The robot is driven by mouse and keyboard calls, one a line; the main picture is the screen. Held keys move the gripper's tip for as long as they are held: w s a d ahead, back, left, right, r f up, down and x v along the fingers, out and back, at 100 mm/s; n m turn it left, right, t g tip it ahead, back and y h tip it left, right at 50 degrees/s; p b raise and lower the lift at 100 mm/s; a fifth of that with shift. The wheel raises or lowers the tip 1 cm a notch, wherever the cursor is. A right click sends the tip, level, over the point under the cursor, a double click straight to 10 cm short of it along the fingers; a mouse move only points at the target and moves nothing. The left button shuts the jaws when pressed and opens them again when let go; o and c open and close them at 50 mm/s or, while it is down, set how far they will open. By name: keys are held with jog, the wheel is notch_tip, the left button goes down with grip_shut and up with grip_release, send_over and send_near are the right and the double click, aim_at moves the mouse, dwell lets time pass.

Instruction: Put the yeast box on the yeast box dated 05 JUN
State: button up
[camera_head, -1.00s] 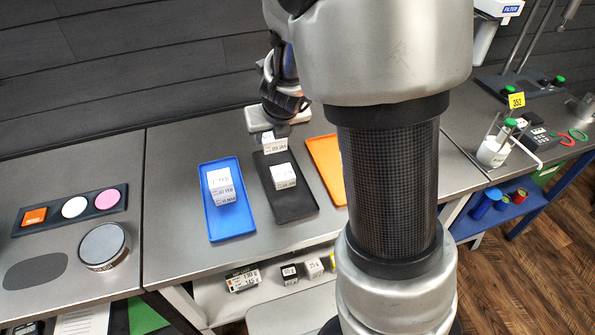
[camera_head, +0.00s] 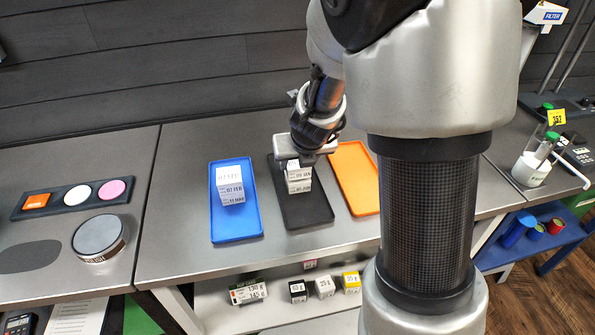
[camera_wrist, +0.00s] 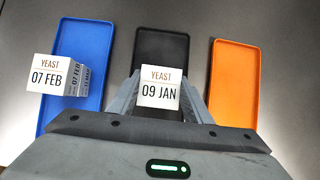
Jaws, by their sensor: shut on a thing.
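My gripper (camera_head: 303,150) is over the black tray (camera_head: 310,215), shut on a white yeast box (camera_head: 293,172). In the wrist view its fingers stand on either side of this held box (camera_wrist: 160,90), whose top reads YEAST 09 JAN. Another white yeast box (camera_head: 299,187) on the black tray is directly under the held box. Its date is too small to read surely. The two look lined up in the head view, with little or no gap; I cannot tell whether they touch. In the wrist view the held box hides the lower one.
The blue tray (camera_head: 247,228) on the left holds a stack with the 07 FEB box (camera_head: 231,188) on top. The orange tray (camera_head: 355,170) on the right looks empty where visible. Several small boxes sit on the shelf below. My arm covers the right side.

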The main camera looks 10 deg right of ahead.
jog(key=shift+f, duration=0.65)
jog(key=o, duration=1.1)
jog(key=shift+r, duration=0.1)
